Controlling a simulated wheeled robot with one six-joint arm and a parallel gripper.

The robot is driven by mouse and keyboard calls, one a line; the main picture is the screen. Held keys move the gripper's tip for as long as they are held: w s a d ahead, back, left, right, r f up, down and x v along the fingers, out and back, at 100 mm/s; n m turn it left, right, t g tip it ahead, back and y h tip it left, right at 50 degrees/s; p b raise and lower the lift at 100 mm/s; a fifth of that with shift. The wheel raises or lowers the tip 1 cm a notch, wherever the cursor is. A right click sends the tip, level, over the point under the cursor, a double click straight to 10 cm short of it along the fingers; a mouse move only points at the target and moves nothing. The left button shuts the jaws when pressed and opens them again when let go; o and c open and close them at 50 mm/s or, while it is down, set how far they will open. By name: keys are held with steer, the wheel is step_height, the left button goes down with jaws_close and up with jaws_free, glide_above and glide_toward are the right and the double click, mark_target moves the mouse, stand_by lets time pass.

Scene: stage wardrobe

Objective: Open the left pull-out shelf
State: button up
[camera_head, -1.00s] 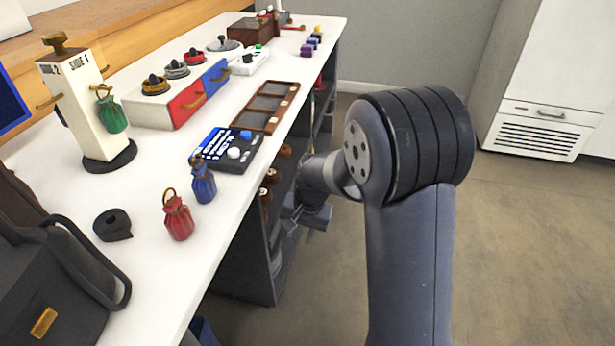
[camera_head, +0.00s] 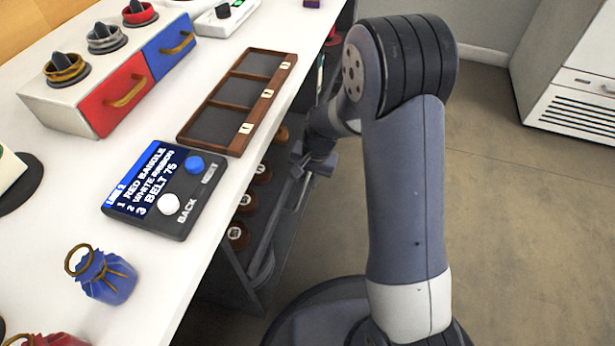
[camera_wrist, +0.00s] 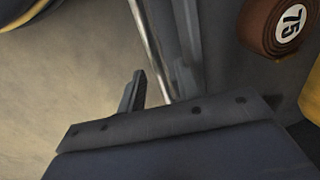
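The left pull-out shelf (camera_head: 262,268) is under the near part of the white counter and carries several brown rolled belts (camera_head: 238,236). A thin metal bar (camera_head: 301,197) runs along its outer side; a metal bar (camera_wrist: 148,40) also crosses the upper middle of the wrist view. My gripper (camera_head: 318,165) is low beside the shelf's outer side, near the bar. In the wrist view, dark finger parts (camera_wrist: 134,92) stand just left of the bar. I cannot tell whether they touch it, or how far apart the fingers are. A belt roll marked 75 (camera_wrist: 287,25) is at upper right.
The counter holds a screen panel (camera_head: 165,190), a brown three-part tray (camera_head: 235,100), a box with red and blue drawers (camera_head: 115,95) and a blue pouch (camera_head: 102,275). A white cabinet (camera_head: 575,85) stands at upper right. The floor to the right is clear.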

steer(key=shift+c, duration=0.5)
jaws_close()
steer(key=shift+d, duration=0.1)
